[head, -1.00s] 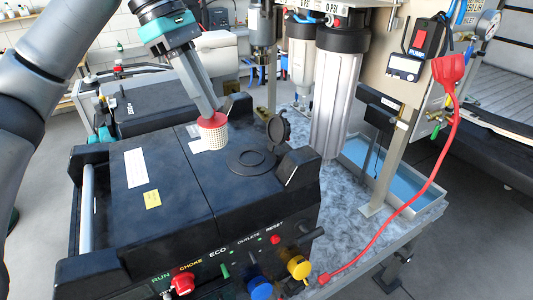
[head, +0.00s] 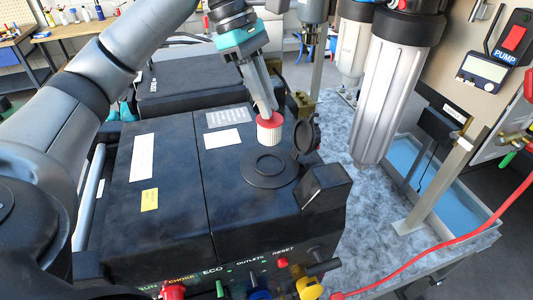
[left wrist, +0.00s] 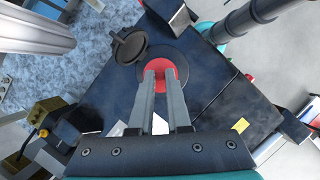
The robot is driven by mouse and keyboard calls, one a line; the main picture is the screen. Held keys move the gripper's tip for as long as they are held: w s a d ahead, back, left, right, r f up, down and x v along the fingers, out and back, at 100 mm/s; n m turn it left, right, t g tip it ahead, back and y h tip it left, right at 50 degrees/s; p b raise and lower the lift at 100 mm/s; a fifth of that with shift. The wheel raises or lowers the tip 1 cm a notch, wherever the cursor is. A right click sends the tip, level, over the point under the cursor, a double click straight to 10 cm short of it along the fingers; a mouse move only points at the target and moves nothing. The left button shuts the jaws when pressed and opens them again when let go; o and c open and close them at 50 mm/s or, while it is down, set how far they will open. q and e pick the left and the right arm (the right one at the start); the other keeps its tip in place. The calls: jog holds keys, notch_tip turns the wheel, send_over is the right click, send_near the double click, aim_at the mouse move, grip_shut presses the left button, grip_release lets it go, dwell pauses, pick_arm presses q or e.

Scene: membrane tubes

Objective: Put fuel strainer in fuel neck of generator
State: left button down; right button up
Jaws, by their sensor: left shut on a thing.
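The fuel strainer (head: 270,133) is a white mesh cup with a red rim. My left gripper (head: 267,112) is shut on its red rim and holds it upright, mesh down, above the generator top (head: 235,195). The fuel neck (head: 269,168) shows as a dark round ring on the generator, just below and in front of the strainer in the head view. Its black cap (head: 306,136) stands tipped open at the right. In the left wrist view, the strainer's red rim (left wrist: 177,76) lies between the fingertips and covers the middle of the neck ring (left wrist: 195,68). My right gripper is not in view.
A raised black block (head: 325,187) stands at the generator's right front corner. Silver filter canisters (head: 390,95) hang at the right. A red hose (head: 440,265) crosses the right front.

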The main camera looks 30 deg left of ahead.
aim_at(266, 154)
pick_arm(q)
notch_tip(266, 154, down, 13)
jog(key=shift+r, duration=0.15)
dwell(0.4)
jog(key=c, duration=1.2)
grip_release()
jog(key=shift+o, duration=0.2)
jog(key=v, duration=1.2)
